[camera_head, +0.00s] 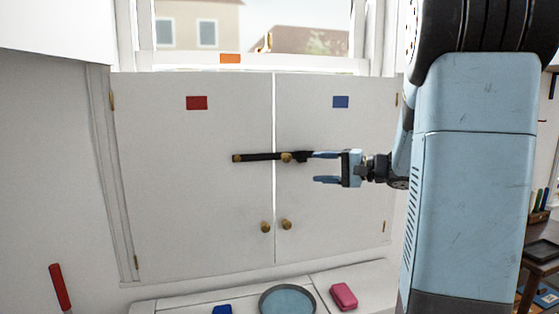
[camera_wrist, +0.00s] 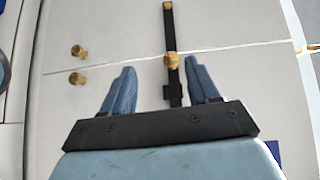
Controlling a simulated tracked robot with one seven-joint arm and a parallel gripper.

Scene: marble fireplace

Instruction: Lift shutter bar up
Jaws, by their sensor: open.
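The shutter bar (camera_head: 262,157) is a thin black bar lying level across the seam between two closed white shutters. A brass knob (camera_head: 286,157) sits on it near its right end, over the right shutter (camera_head: 335,220). My gripper (camera_head: 311,168) is open at the bar's right end, fingers pointing left; its upper finger is about level with the bar and its lower finger is below. In the wrist view the bar (camera_wrist: 173,90) appears between my fingers (camera_wrist: 160,68), closer to the right one. I cannot tell whether they touch.
The left shutter (camera_head: 190,200) has a red patch, the right one a blue patch. Two brass knobs (camera_head: 265,226) (camera_head: 287,224) are lower at the seam. Below, a ledge carries a round blue-grey dish (camera_head: 287,302) and a pink block (camera_head: 343,296). A red-handled thing (camera_head: 60,287) is at left.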

